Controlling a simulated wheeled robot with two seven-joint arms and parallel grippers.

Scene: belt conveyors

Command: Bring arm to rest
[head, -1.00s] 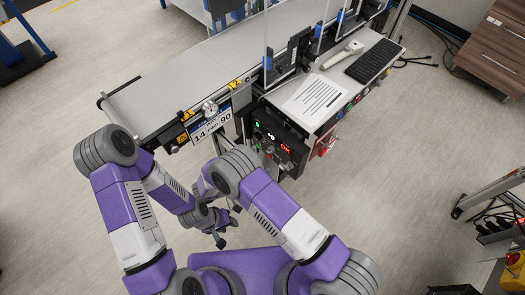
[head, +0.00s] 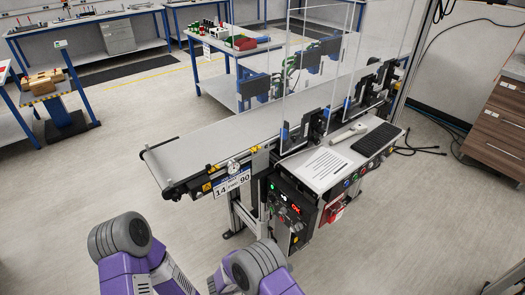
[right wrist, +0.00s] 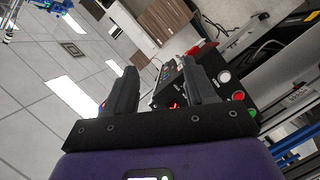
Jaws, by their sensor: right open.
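My two purple and grey arms show at the bottom of the head view, bent at the elbows and low in front of the conveyor. A small dark part of my right gripper (head: 214,284) shows at the bottom edge. In the right wrist view my right gripper (right wrist: 160,84) has its two black fingers well apart with nothing between them. Beyond the fingers is the black control box (right wrist: 176,98) with buttons and a red display. My left gripper is below the head view's lower edge.
The belt conveyor (head: 200,149) stands ahead, with its control box (head: 287,212) nearest my arms. A paper sheet, scanner and keyboard (head: 375,139) lie on the side shelf. A wooden drawer cabinet (head: 498,120) is at right. The floor (head: 85,195) at left is clear.

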